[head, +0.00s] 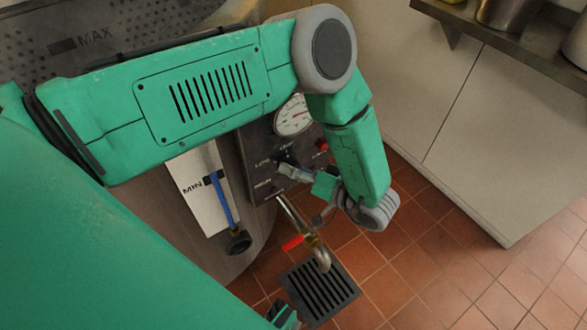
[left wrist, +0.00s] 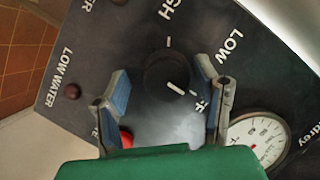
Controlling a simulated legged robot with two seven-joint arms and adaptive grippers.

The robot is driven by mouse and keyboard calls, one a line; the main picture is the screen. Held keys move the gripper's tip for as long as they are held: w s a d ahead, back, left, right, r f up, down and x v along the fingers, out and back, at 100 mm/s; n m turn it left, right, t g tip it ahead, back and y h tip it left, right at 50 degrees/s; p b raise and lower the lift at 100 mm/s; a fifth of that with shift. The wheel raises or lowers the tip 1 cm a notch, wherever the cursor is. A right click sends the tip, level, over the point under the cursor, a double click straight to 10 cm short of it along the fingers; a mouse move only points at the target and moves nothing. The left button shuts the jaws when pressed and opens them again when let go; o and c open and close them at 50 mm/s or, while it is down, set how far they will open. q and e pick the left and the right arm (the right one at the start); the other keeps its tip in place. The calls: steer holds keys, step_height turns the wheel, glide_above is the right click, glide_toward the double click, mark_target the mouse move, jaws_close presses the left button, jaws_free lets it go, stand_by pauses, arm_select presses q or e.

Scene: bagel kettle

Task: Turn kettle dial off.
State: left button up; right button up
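The kettle dial (left wrist: 158,76) is a round black knob on a dark control panel (left wrist: 110,45). Its white pointer line slants to the lower right, toward lettering ending in "FF" that a finger partly covers. HIGH and LOW labels show around it. My left gripper (left wrist: 163,90) is open, one finger on each side of the dial; I cannot tell whether either touches it. In the head view the left gripper (head: 300,174) is at the panel, and the dial is largely hidden there. A small green and dark part at the bottom edge may be my right gripper (head: 283,316); its fingers are unclear.
A white-faced gauge (head: 293,116) and a red light or button (head: 322,145) sit on the panel. A pipe with a red-handled valve (head: 292,243) hangs below, above a floor drain grate (head: 320,290). A steel shelf (head: 505,35) with pots is at the upper right.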

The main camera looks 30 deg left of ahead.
arm_select(q)
steer(key=shift+r, duration=0.1)
steer(key=shift+d, duration=0.15)
steer(key=w+v, duration=0.1)
steer(key=v, duration=1)
steer(key=shift+s+d, duration=0.4)
steer(key=shift+d, duration=0.05)
